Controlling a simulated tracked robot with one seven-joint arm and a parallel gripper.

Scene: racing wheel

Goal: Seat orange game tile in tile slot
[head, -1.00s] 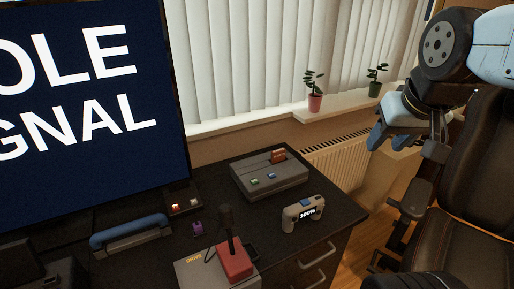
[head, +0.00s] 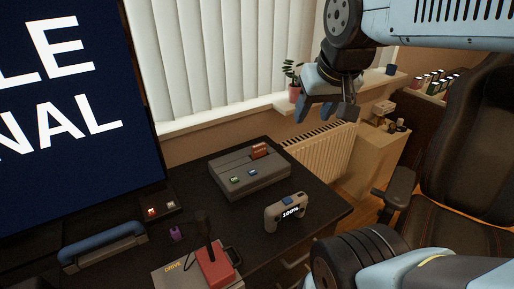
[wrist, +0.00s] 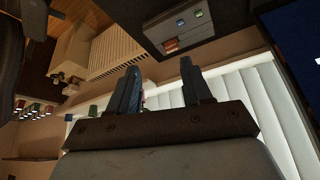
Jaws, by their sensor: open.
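The orange game tile (head: 260,150) stands at the back right of the grey console (head: 249,181), partly down in its top; I cannot tell whether it is fully seated. The slot under it is hidden by the tile. In the wrist view the tile (wrist: 170,44) shows as an orange patch on the console (wrist: 160,22), near the top of the picture. My gripper (head: 321,113) is open and empty, up in the air to the right of the console and above it, in front of the window sill. Its two fingers (wrist: 163,84) are apart in the wrist view.
A controller (head: 286,211) showing "100%" lies in front of the console. A red-based joystick (head: 215,264), a small purple piece (head: 176,232) and a blue-handled item (head: 103,246) are on the dark desk. A large screen (head: 70,100) stands left. A chair (head: 450,165) is at right.

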